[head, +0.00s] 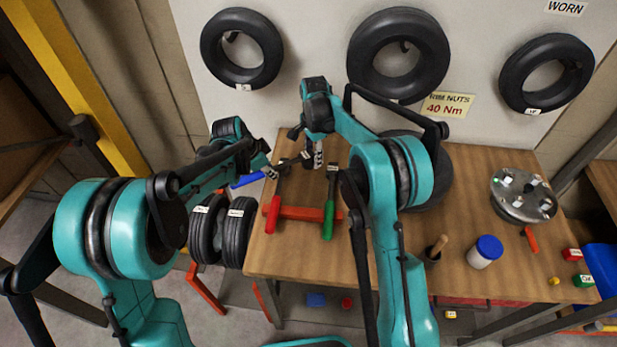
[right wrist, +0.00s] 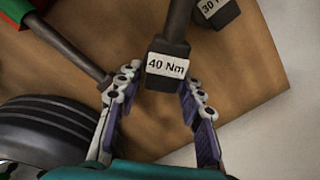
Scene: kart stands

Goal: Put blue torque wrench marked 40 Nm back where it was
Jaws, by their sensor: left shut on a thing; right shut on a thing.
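The blue torque wrench (head: 247,181) shows its blue handle at the table's left edge in the head view. Its dark head, labelled 40 Nm, shows in the right wrist view (right wrist: 167,66). My left gripper (head: 271,172) is shut on the wrench beside the blue handle. My right gripper (head: 318,154) is shut on its head; in the wrist view my fingers (right wrist: 160,100) lie on either side of the label. A red-handled wrench (head: 273,213) and a green-handled wrench (head: 328,221) lie side by side on a red rack (head: 301,212). My arms hide part of the rack area.
A head labelled 30 (right wrist: 217,10) lies near the held head. A black tyre (head: 432,185) stands right of my right arm. A blue-lidded jar (head: 487,252) and a metal hub (head: 523,197) occupy the right of the wooden table (head: 405,285). Paired tyres (head: 238,228) stand at its left.

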